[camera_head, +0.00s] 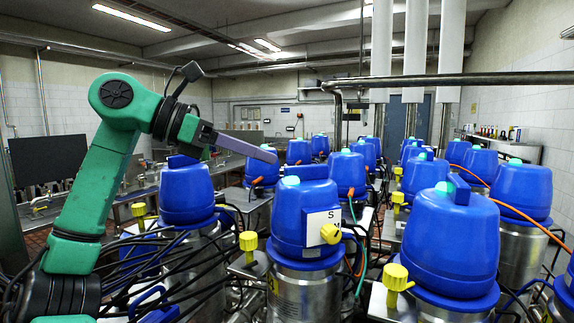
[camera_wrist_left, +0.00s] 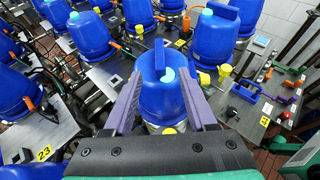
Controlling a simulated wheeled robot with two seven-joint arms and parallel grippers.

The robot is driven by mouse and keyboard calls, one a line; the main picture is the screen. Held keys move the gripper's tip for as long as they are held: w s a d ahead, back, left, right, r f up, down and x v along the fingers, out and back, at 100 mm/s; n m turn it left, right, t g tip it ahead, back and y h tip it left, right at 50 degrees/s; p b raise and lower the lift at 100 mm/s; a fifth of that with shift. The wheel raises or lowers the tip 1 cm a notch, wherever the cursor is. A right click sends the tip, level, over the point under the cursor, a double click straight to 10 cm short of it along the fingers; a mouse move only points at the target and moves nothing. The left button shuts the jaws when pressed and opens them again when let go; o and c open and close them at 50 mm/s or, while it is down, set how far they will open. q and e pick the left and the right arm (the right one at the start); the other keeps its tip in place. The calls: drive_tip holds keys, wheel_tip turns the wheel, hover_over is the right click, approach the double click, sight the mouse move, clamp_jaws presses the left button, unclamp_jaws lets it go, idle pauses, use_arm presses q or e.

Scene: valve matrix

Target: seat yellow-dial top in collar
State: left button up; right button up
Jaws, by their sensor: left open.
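The yellow-dial top (camera_head: 291,212) is a blue dome with a bar handle, a cyan button and a white plate bearing a yellow dial (camera_head: 331,234). It stands in the middle of the head view on a steel canister (camera_head: 305,295). A blue collar (camera_head: 300,261) rings its base; whether it sits fully down in it I cannot tell. My left gripper (camera_head: 272,155) is open and empty, just above and behind the top's handle. In the left wrist view, the fingers (camera_wrist_left: 160,80) flank a blue top (camera_wrist_left: 162,100), apparently the same one. My right gripper is out of view.
Similar blue tops on canisters stand close around, one large at the right front (camera_head: 450,240) and one at the left (camera_head: 187,192). Yellow knobs (camera_head: 397,280) stand between them. Black hoses crowd the left front. A steel pipe (camera_head: 450,79) crosses overhead at the right.

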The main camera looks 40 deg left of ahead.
use_arm(q)
drive_tip(key=v, duration=0.7)
idle(0.4)
